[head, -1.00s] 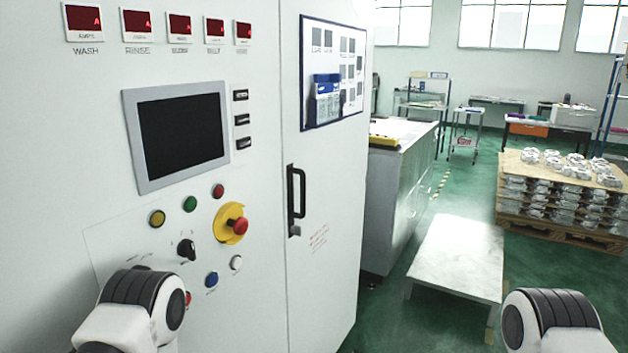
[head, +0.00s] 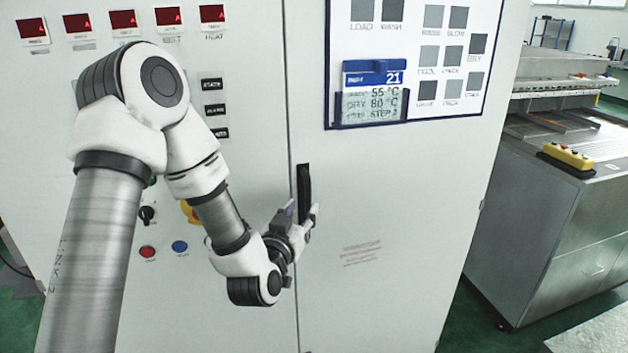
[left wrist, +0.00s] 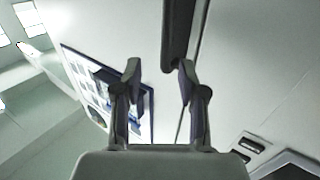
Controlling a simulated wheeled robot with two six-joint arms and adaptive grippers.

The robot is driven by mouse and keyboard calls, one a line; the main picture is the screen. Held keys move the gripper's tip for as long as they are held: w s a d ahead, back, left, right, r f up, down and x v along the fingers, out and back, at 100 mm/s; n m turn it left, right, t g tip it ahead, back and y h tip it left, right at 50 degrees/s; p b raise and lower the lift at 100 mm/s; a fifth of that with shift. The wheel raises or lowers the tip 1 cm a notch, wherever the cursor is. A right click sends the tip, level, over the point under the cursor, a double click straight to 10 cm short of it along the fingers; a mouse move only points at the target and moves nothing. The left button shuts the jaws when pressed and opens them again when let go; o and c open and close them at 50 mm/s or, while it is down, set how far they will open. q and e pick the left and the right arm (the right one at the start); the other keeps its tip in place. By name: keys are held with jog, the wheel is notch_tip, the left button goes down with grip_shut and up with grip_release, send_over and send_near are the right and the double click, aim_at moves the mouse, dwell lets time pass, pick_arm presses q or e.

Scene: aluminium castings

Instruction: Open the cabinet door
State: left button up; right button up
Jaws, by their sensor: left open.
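The white cabinet door (head: 400,190) is shut; its edge runs as a thin vertical seam beside the control panel. Its black upright bar handle (head: 304,185) sits near that seam. My left gripper (head: 301,216) is open at the handle's lower part and partly covers it in the head view. In the left wrist view the open fingers (left wrist: 160,82) point toward the dark handle (left wrist: 178,35), whose end shows between the fingertips, nearer the right one. I cannot tell whether a finger touches it. My right gripper is out of view.
The control panel with red displays (head: 123,20) and buttons lies left of the seam, behind my left arm. A document board with a blue holder (head: 374,78) is fixed on the door. A metal machine (head: 560,220) with a yellow button box (head: 567,155) stands at the right.

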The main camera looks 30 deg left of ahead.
aim_at(307, 194)
pick_arm(q)
jog(key=p+x, duration=0.1)
jog(key=x, duration=0.1)
jog(key=p+x, duration=0.1)
jog(key=x, duration=0.1)
jog(key=a+p+x, duration=0.1)
jog(key=x, duration=0.2)
jog(key=shift+s+d+r, duration=0.1)
jog(key=shift+s+r, duration=0.05)
jog(key=shift+r, duration=0.2)
jog(key=shift+w+f, duration=0.15)
jog(key=shift+w, duration=0.3)
jog(key=shift+s, duration=0.1)
jog(key=shift+c, duration=0.3)
jog(key=c, duration=0.5)
grip_shut()
